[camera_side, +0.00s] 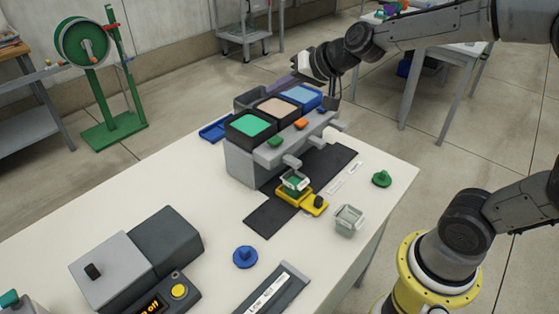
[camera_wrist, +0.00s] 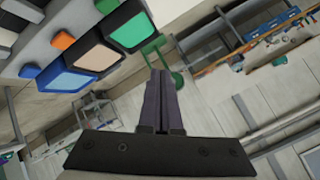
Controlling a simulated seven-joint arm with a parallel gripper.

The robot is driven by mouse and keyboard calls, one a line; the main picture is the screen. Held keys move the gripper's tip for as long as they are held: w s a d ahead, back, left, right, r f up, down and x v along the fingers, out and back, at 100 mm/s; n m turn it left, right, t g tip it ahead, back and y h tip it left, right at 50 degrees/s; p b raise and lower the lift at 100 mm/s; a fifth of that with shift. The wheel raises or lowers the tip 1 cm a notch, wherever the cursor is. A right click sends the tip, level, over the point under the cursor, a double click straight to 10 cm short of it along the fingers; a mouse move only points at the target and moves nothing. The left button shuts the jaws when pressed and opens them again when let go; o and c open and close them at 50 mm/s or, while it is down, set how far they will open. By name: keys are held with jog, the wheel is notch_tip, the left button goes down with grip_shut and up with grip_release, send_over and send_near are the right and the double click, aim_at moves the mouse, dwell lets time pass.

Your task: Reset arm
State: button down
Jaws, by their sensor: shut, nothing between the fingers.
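My gripper (camera_wrist: 161,100) is shut and empty in the wrist view, its two dark fingers pressed together. In the side view my gripper (camera_side: 285,86) is at the far end of the table, behind the dispenser block. The grey dispenser block (camera_side: 245,165) carries three open bins: green (camera_side: 251,125), beige (camera_side: 278,109) and blue (camera_side: 302,96). My fingers look apart from the bins, but the side view hides part of the gap. In the wrist view the green bin (camera_wrist: 131,30), beige bin (camera_wrist: 93,52) and blue bin (camera_wrist: 66,80) are at upper left.
A clear cup with green contents (camera_side: 295,183) stands on a yellow holder (camera_side: 314,206) before the block. An empty clear cup (camera_side: 348,218), blue knobbed lid (camera_side: 245,257) and green knobbed lid (camera_side: 381,179) sit on the white table (camera_side: 190,190). A grey machine (camera_side: 115,270) stands at front left.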

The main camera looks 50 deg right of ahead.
jog(key=s+a+r+n, duration=0.3)
jog(key=s+r+n, duration=0.15)
jog(key=s, duration=0.75)
jog(key=s+d+f+n+g, duration=0.1)
jog(key=s+f+g, duration=0.1)
jog(key=s, duration=0.6)
jog(key=s+d+f+n+g+h, duration=0.1)
jog(key=s+d+f+g, duration=0.1)
jog(key=s+f, duration=0.3)
jog(key=s, duration=0.2)
jog(key=shift+s+g, duration=0.35)
jog(key=shift+g, duration=0.05)
